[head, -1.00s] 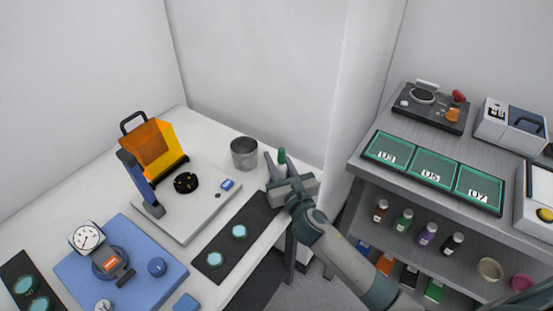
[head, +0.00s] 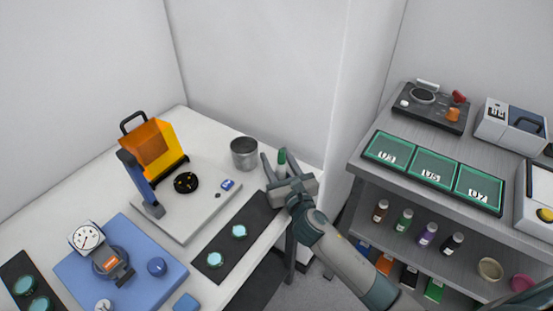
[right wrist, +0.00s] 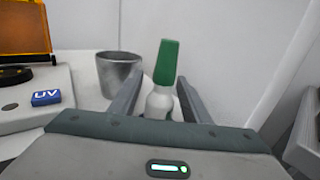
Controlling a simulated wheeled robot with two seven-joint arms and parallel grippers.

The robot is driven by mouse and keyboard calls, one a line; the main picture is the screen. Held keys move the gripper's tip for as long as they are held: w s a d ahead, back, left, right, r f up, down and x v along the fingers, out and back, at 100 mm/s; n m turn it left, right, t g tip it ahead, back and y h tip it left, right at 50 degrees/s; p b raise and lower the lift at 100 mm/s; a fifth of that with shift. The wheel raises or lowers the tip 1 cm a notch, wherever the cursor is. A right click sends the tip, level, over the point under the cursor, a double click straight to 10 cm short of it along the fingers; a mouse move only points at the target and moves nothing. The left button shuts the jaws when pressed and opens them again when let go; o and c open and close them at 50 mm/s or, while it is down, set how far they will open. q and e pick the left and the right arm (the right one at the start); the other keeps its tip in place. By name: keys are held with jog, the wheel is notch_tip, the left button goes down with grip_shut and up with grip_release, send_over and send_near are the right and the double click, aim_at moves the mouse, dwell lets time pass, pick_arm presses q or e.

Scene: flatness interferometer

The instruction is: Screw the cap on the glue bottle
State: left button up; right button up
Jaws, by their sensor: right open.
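The glue bottle (right wrist: 159,102) is white and stands upright on the white table near its right corner. Its tall green cap (right wrist: 167,62) sits on top of it; the cap also shows in the head view (head: 281,157). Whether the cap is fully tightened cannot be told. My right gripper (head: 274,158) is open, its fingers on either side of the bottle, as the right wrist view (right wrist: 160,85) also shows. The bottle's lower part is partly hidden by my gripper. My left gripper is not in view.
A metal cup (head: 244,153) stands just left of the bottle. A grey device with an orange shield (head: 160,145) and a UV button (head: 228,184) is further left. A black mat with teal discs (head: 215,260) lies in front. The grey shelf (head: 345,165) stands to the right.

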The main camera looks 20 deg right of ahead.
aim_at(283, 174)
jog(key=s, duration=0.4)
jog(key=s+b, duration=0.1)
jog(key=s, duration=0.3)
jog(key=shift+d+f, duration=0.1)
jog(key=shift+f, duration=0.1)
jog(key=s, duration=0.3)
jog(key=shift+s+d+r+b, duration=0.1)
jog(key=shift+b, duration=0.3)
jog(key=shift+s+r, duration=0.1)
jog(key=shift+s, duration=0.25)
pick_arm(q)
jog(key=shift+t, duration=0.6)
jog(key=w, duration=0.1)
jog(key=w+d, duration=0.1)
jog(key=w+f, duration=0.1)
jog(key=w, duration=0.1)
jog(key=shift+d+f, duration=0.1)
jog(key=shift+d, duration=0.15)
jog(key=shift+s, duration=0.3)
